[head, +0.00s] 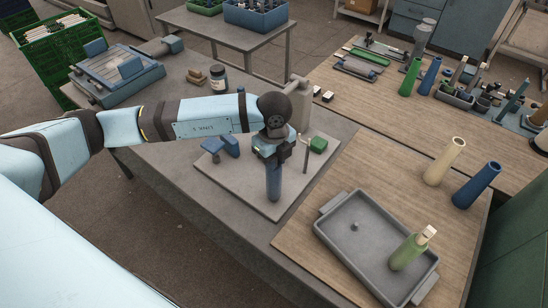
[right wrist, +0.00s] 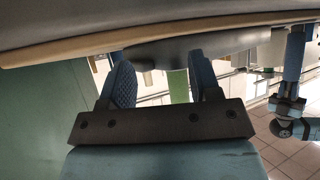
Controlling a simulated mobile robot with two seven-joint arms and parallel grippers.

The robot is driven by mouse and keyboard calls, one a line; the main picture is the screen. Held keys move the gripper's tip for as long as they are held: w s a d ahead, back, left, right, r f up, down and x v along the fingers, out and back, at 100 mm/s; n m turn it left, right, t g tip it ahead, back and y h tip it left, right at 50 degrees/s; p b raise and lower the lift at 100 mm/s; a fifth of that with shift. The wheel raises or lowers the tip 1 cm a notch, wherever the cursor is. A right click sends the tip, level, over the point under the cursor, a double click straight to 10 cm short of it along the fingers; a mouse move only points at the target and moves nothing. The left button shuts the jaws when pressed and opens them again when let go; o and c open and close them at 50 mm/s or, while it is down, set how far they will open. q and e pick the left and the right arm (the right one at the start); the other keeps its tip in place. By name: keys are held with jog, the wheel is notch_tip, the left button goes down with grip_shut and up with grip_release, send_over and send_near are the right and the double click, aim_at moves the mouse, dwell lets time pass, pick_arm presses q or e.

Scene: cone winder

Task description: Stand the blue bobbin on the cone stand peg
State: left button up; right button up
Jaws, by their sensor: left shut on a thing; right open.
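My left gripper (head: 273,153) is shut on the upper end of a blue bobbin (head: 273,184) and holds it upright over the grey base plate (head: 240,190). No peg shows under the bobbin; whether its lower end touches the plate or sits around a peg I cannot tell. In the right wrist view, a blue upright piece (right wrist: 295,52) with a gripper-like part beside it appears to be this bobbin. My right gripper (right wrist: 164,84) is open and empty, with its two blue pads apart; it is not in the head view.
A grey tray (head: 337,238) holds a green bobbin (head: 406,253). Another blue bobbin (head: 477,185) and a cream bobbin (head: 445,162) stand on the wooden top.

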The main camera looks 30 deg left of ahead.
dwell(0.8)
pick_arm(q)
jog(key=o, duration=1.5)
pick_arm(e)
jog(key=shift+f, duration=0.1)
pick_arm(q)
jog(key=shift+o, duration=0.2)
jog(key=shift+r+p, duration=1.2)
jog(key=shift+r, duration=0.7)
pick_arm(e)
jog(key=shift+r, duration=1.35)
pick_arm(q)
jog(key=shift+r+p, duration=1.2)
jog(key=shift+r, duration=0.85)
pick_arm(e)
jog(key=shift+r, duration=1.15)
pick_arm(q)
jog(key=shift+r, duration=0.1)
notch_tip(320, 180, up, 8)
jog(key=p, duration=0.4)
jog(key=shift+p, duration=0.35)
pick_arm(e)
notch_tip(320, 180, up, 5)
jog(key=shift+f, duration=0.1)
